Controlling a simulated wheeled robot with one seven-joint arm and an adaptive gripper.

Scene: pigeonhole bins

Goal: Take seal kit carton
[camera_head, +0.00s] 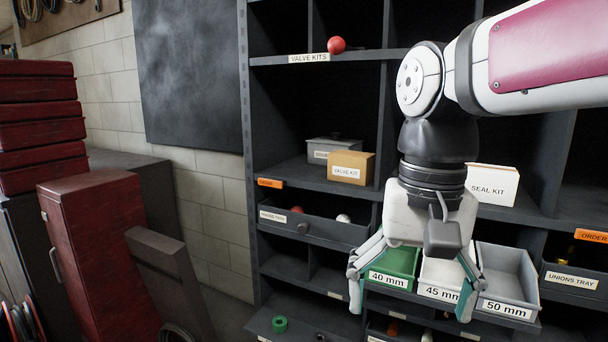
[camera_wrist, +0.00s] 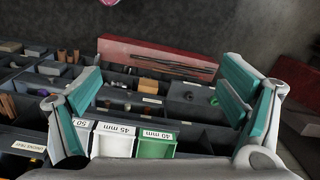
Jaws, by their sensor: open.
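The seal kit carton (camera_head: 496,187) is a white box labelled "SEAL KIT". It stands in a middle-row pigeonhole, just right of my wrist in the head view; my wrist seems to cover its left end. My gripper (camera_head: 410,298) hangs pointing down, in front of the bins labelled 40 mm, 45 mm and 50 mm, lower than the carton. Its fingers are spread wide with nothing between them. In the wrist view my gripper (camera_wrist: 160,92) is also open and empty. I cannot make out the carton in the wrist view.
A green bin (camera_head: 400,262) and a grey bin (camera_head: 512,262) sit below the carton. A brown valve kit box (camera_head: 352,167) and a grey lidded box (camera_head: 326,149) stand left of my arm. Shelf dividers bound each pigeonhole. A red cabinet (camera_head: 105,250) stands at left.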

